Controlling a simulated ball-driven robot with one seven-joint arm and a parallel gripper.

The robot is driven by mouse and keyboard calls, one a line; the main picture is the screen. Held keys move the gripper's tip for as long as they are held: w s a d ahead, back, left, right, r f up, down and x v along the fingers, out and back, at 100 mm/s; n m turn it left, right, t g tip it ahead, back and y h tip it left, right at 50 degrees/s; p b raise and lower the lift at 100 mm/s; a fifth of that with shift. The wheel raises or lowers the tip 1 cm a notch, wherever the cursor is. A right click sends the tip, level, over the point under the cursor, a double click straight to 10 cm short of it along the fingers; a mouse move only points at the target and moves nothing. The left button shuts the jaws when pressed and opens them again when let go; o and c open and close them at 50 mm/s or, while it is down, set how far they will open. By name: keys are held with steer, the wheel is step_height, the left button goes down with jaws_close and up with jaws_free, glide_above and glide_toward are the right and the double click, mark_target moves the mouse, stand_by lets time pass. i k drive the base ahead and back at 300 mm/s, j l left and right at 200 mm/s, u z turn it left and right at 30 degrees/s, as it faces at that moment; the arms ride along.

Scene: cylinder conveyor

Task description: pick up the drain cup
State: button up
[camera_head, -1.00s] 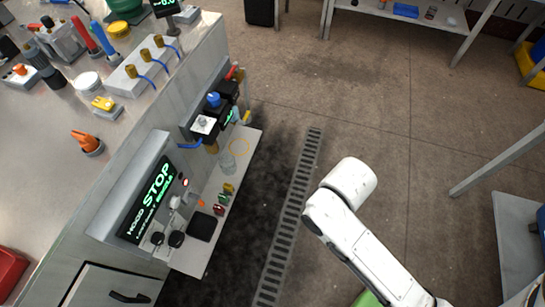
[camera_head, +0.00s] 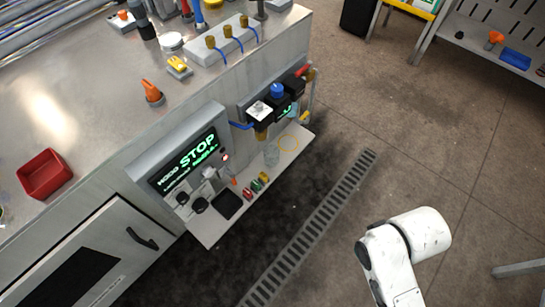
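The drain cup appears to be the small clear cup (camera_head: 272,156) standing on the narrow shelf (camera_head: 222,230) at the side of the workbench. It looks upright, below the black valve block with a brass-coloured fitting (camera_head: 261,134). White links of my arm show at the lower right, well apart from the cup over the floor. My gripper is not visible.
A STOP display panel (camera_head: 190,160) stands left of the cup. Small coloured knobs (camera_head: 256,186) and a black pad (camera_head: 227,205) lie on the shelf in front. A floor drain grate (camera_head: 318,222) runs past the bench. Open floor separates bench and arm.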

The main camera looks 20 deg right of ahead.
mark_target(271, 152)
steer(key=i+l, duration=0.35)
steer(key=i+l+z, duration=0.15)
steer(key=i+l, duration=0.2)
steer(key=i, duration=0.2)
